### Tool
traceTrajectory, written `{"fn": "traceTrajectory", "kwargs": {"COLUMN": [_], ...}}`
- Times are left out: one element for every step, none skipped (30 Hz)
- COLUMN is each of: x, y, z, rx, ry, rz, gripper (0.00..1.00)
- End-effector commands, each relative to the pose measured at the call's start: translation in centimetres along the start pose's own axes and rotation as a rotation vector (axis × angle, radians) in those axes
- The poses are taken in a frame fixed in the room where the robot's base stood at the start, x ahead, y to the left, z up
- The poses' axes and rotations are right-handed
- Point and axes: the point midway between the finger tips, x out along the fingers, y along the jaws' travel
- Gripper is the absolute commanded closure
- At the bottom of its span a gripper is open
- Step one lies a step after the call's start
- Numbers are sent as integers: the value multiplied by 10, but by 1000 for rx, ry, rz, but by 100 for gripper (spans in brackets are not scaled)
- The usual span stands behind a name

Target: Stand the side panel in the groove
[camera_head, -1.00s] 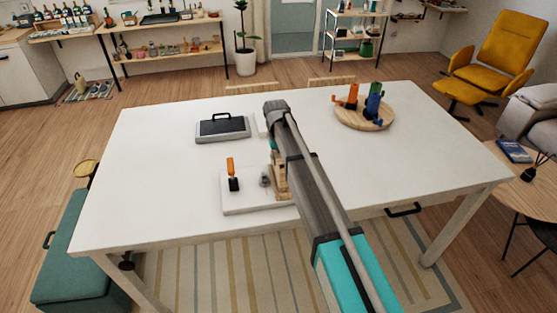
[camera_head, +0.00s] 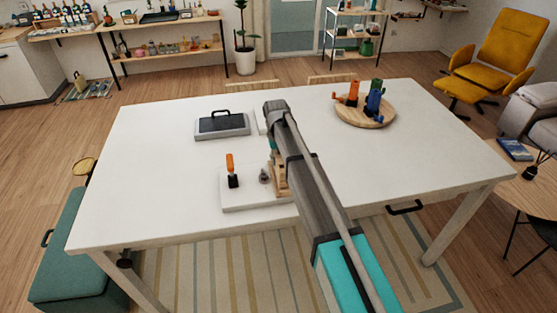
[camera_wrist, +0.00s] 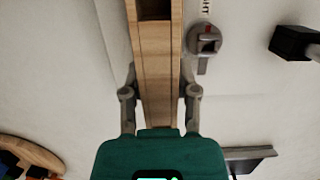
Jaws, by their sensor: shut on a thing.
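My gripper (camera_wrist: 160,98) is shut with its two grey fingers on either side of a long, light wooden piece, which looks like the side panel (camera_wrist: 158,70). The panel runs up the middle of the wrist view, with a dark recess (camera_wrist: 155,8) near the top edge. In the head view, light wood (camera_head: 281,180) shows beside my arm, at the right part of a white board (camera_head: 255,205) on the table. My arm hides most of this spot. I cannot make out the groove, or whether the panel sits in it.
An orange-handled clamp (camera_head: 231,170) and a small grey fixture (camera_head: 264,177) stand on the board, left of the wood. A dark-topped case (camera_head: 222,124) lies behind. A round wooden tray (camera_head: 350,116) holds orange and blue items at back right. The table's left side is clear.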

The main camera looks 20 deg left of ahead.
Motion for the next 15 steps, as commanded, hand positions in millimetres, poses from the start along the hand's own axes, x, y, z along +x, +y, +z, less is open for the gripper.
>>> {"fn": "traceTrajectory", "kwargs": {"x": [2,2,3,3,4,5,5,6,6,7,7,8,8,9,10], "y": [0,0,0,0,0,0,0,0,0,0,0,0,0,0,0], "z": [0,0,0,-1,-1,-1,-1,-1,-1,-1,-2,-2,-2,-2,-2], "rx": [0,0,0,0,0,0,0,0,0,0,0,0,0,0,0], "ry": [0,0,0,0,0,0,0,0,0,0,0,0,0,0,0], "rz": [0,0,0,0,0,0,0,0,0,0,0,0,0,0,0], "gripper": [100,100,100,100,100,100,100,100,100,100,100,100,100,100,100]}}
